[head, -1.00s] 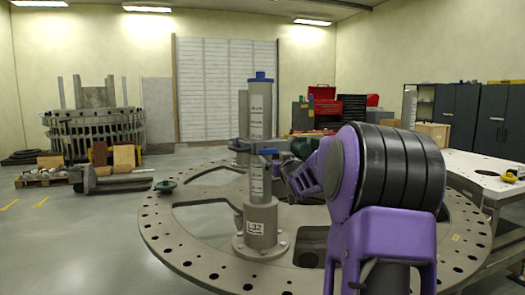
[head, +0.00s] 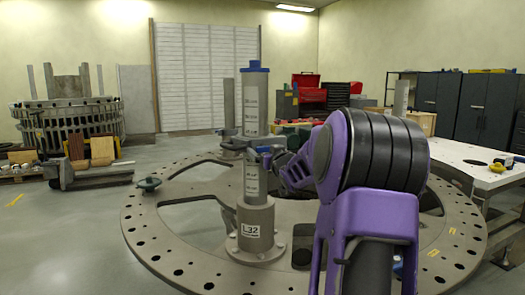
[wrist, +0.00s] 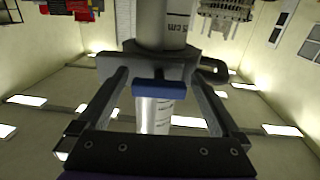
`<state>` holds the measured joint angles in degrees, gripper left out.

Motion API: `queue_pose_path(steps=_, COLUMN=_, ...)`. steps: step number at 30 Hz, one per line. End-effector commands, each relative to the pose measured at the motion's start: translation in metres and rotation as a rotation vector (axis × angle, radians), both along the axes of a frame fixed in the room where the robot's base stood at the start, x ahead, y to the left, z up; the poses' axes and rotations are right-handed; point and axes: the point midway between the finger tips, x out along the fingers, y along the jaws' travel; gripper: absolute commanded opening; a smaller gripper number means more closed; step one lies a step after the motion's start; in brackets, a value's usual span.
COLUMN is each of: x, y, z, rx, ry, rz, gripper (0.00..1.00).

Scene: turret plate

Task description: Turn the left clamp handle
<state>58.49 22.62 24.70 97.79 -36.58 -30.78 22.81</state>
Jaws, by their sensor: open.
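An upright grey post (head: 255,105) with a blue cap stands on a flanged base marked L32 on the turret plate (head: 165,258). A grey clamp (head: 236,143) sits around the post partway up; the wrist view shows this clamp (wrist: 145,66) too, with a loop-shaped arm at the right. A short blue bar (wrist: 158,88) crosses the clamp front. My gripper (wrist: 160,75) is open, its fingers on either side of the blue bar in that view, with no visible grip; contact cannot be told. In the head view, my gripper (head: 272,160) is beside the post at clamp height, partly hidden.
A second post (head: 229,105) stands behind the first. A dark green knob (head: 149,184) lies at the plate's left rim. A white table (head: 470,165) stands at right. Open floor (head: 60,245) lies left of the plate.

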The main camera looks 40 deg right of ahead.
Motion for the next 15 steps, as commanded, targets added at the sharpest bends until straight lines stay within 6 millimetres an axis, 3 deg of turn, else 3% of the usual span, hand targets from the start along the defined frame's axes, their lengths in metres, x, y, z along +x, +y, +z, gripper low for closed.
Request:
queue_pose_path(steps=7, x=-0.0002, y=-0.0003, z=-0.0003, rx=0.000, ry=0.000, rz=0.000, gripper=1.00)
queue_pose_path(steps=15, x=-0.0002, y=-0.0003, z=-0.0002, rx=0.000, ry=0.000, rz=0.000, gripper=0.51)
